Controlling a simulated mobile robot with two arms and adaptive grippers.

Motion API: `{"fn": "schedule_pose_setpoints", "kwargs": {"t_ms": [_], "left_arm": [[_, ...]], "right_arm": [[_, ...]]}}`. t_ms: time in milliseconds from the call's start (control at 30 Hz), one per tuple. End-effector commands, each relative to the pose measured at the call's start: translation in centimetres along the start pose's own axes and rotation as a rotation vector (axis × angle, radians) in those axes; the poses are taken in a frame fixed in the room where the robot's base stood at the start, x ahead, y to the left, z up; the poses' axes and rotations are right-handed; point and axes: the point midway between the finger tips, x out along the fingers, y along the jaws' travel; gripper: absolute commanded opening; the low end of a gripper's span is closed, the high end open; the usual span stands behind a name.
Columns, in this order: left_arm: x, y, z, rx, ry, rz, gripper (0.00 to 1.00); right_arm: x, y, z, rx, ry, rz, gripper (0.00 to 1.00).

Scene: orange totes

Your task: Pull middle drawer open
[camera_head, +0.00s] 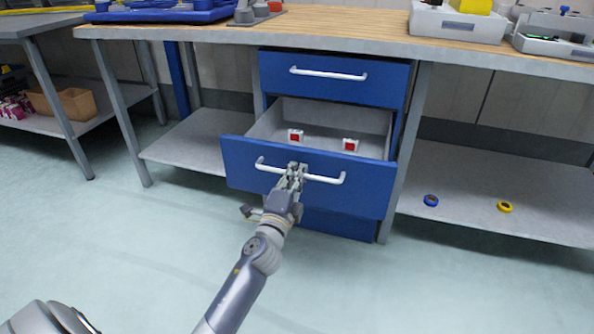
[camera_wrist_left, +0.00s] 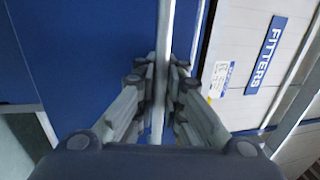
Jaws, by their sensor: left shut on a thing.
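The blue middle drawer (camera_head: 350,192) stands pulled well out from the cabinet under the workbench, and its grey inside shows. Two small red and white items (camera_head: 295,136) (camera_head: 350,145) lie in it. My left gripper (camera_head: 294,172) is shut on the white bar handle (camera_head: 325,179) of this drawer, near the handle's middle. In the left wrist view the fingers (camera_wrist_left: 160,85) close on both sides of the white handle (camera_wrist_left: 164,40), with the blue drawer front (camera_wrist_left: 75,60) beside it. My right gripper is not in view.
The top drawer (camera_head: 330,80) is shut, and a lower blue drawer (camera_head: 340,224) is partly hidden below. The workbench top (camera_head: 340,25) is above. A grey shelf (camera_head: 480,190) at right holds a blue and a yellow ring. Open floor (camera_head: 130,260) lies in front.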

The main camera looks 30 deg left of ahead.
Motion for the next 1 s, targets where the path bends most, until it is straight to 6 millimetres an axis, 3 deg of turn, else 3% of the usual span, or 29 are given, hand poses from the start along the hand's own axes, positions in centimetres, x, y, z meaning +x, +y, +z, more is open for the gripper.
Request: {"fn": "schedule_pose_setpoints", "kwargs": {"t_ms": [233,300,367,767,1000], "left_arm": [[-0.1,0.2,-0.1,0.0,0.002,0.003,0.0],[-0.1,0.2,-0.1,0.0,0.002,0.003,0.18],[-0.1,0.2,-0.1,0.0,0.002,0.003,0.29],[-0.3,0.1,0.0,-0.001,0.001,0.002,0.29],[-3.6,0.3,-0.1,-0.003,0.0,0.005,0.29]], "right_arm": [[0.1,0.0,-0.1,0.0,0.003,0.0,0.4],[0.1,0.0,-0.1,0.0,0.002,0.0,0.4],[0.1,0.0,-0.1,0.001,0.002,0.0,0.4],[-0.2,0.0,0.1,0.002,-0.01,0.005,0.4],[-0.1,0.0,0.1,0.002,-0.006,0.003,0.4]]}}
